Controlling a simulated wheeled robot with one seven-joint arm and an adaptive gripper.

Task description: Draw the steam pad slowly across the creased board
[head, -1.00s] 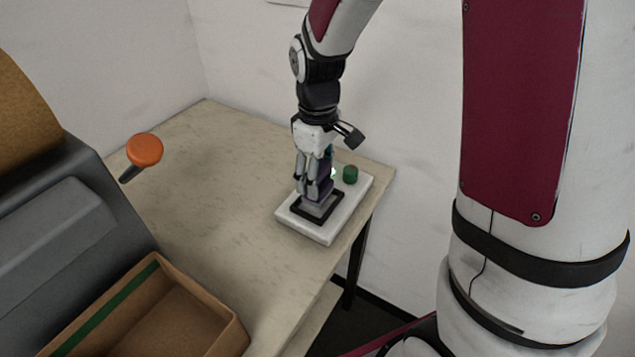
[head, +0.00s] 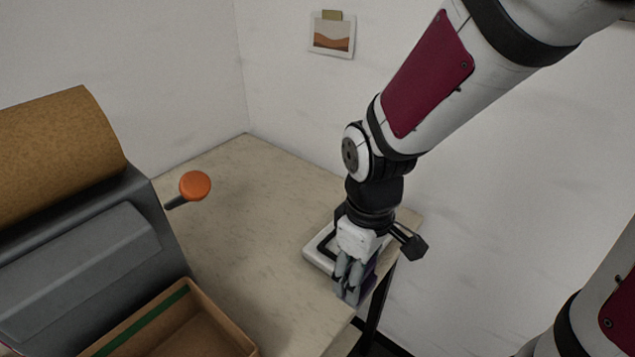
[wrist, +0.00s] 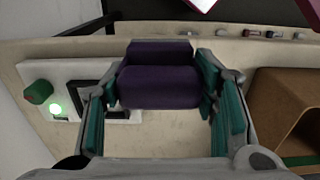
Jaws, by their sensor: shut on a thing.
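The steam pad, a dark purple block (wrist: 160,85), sits between the fingers of my gripper in the wrist view. In the head view my gripper (head: 350,292) points down and is shut on the pad (head: 371,284), which shows partly behind the fingers. The pad is off its white stand (head: 315,257), whose black frame shows bare beside the gripper. The stand also shows in the wrist view (wrist: 66,72), with a green knob and a lit green lamp. I cannot make out the creased board in either view.
The middle of the pale table (head: 255,215) is clear. Walls stand behind.

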